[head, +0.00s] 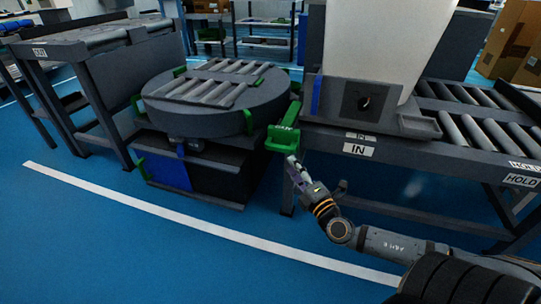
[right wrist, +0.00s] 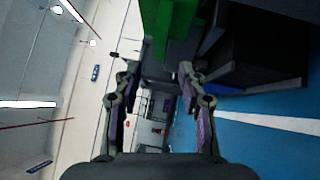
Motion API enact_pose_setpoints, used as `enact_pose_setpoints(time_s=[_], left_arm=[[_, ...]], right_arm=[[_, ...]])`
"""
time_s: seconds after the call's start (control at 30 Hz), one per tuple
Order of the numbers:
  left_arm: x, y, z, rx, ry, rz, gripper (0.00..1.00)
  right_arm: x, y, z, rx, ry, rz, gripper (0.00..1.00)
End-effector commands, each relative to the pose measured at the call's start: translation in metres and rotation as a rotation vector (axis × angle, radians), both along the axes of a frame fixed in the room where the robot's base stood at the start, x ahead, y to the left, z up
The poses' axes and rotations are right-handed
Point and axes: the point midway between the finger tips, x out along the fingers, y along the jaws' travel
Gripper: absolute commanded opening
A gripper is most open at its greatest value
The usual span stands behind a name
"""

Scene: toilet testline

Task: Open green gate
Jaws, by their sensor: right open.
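The green gate (head: 283,138) is at the left end of the right conveyor, beside the round turntable. Its green body also fills the top middle of the right wrist view (right wrist: 172,25). My right gripper (head: 291,160) is just below and in front of the gate in the head view. In the right wrist view its two fingers (right wrist: 157,80) stand apart with nothing between them, and the gate lies beyond the fingertips. I cannot tell whether a fingertip touches the gate. My left gripper is in neither view.
The round turntable (head: 215,103) with rollers stands left of the gate. The right conveyor (head: 390,150), marked IN and HOLD, carries a white toilet-like piece (head: 375,45) on a grey base. Another roller table (head: 95,45) is at the left. The blue floor (head: 180,255) in front is clear.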

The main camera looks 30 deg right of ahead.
Motion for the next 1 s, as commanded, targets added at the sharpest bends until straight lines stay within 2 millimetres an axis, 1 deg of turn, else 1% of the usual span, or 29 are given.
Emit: enact_pose_setpoints(time_s=[0.07,0.17,0.27,0.43,0.5,0.6,0.7,0.93,0.97,1.0], left_arm=[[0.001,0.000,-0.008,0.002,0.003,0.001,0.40],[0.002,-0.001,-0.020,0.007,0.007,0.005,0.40],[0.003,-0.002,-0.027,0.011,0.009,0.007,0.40],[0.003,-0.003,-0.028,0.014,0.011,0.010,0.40],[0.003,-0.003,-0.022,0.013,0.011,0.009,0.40],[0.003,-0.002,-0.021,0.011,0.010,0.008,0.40],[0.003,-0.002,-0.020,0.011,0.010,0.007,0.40],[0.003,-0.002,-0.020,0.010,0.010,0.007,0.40],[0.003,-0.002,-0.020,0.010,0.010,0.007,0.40],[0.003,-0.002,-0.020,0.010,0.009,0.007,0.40]], right_arm=[[0.009,-0.001,-0.001,0.002,-0.004,-0.003,0.41],[0.027,-0.002,0.000,0.005,-0.009,-0.001,0.41],[0.047,-0.004,0.003,0.006,-0.006,-0.005,0.41],[0.077,-0.006,0.010,0.008,-0.005,-0.002,0.41],[0.087,-0.008,0.014,0.007,-0.001,-0.006,0.41],[0.096,-0.008,0.014,0.004,0.000,-0.005,0.41],[0.100,-0.007,0.013,0.003,0.001,-0.001,0.41],[0.101,-0.008,0.013,0.001,0.002,0.000,0.41],[0.101,-0.008,0.013,0.001,0.002,0.000,0.38],[0.101,-0.007,0.013,0.001,0.002,-0.001,0.33]])
